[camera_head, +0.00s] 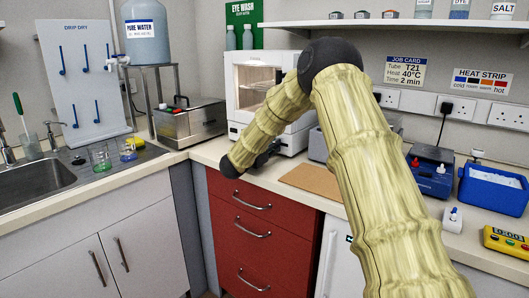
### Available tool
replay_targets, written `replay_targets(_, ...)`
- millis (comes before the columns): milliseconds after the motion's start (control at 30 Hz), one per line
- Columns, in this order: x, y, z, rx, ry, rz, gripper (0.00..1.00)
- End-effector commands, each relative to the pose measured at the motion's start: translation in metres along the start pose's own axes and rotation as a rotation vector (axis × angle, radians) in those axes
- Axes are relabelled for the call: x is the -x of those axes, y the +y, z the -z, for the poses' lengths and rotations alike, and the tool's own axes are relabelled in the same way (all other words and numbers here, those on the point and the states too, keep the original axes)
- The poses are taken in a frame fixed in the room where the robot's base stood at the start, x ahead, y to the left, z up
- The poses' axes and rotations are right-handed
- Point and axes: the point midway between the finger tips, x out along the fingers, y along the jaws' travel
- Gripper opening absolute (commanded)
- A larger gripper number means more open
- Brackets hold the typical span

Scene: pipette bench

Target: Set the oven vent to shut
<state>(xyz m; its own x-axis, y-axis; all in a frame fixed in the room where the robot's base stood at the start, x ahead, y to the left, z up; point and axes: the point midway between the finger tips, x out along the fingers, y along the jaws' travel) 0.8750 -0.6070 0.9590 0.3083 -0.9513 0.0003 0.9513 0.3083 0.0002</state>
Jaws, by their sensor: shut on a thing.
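The white oven (240,84) stands on the bench in the back corner, with a glass window in its front. My arm reaches across in front of it and hides much of its right side and lower front. My gripper (268,155) is a small dark shape low at the oven's front, partly hidden by my wrist. It is shut on a small part there, most likely the vent control. The part itself, and the vent's setting, cannot be made out.
A steel bath (190,127) stands left of the oven. A brown board (311,181) lies on the bench right of my gripper. Blue devices (428,178) and a blue tub (492,190) stand farther right. Red drawers (262,232) are below the bench edge.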

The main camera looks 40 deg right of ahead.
Motion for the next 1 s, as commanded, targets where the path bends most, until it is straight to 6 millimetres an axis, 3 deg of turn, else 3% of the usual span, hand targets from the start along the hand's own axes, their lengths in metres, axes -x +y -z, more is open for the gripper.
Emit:
replay_targets(267,-0.003,0.000,-0.003,-0.002,-0.001,-0.001,0.00)
replay_targets(300,-0.003,0.001,-0.003,-0.002,-0.001,-0.001,0.14)
replay_targets(400,-0.003,0.001,-0.003,-0.002,-0.001,-0.001,0.32)
replay_targets(433,-0.003,0.000,-0.003,-0.002,-0.001,-0.001,0.34)
replay_targets(767,-0.002,-0.001,-0.001,0.000,0.000,0.001,0.34)
replay_targets(1000,0.023,0.000,-0.001,0.000,0.002,0.000,0.34)
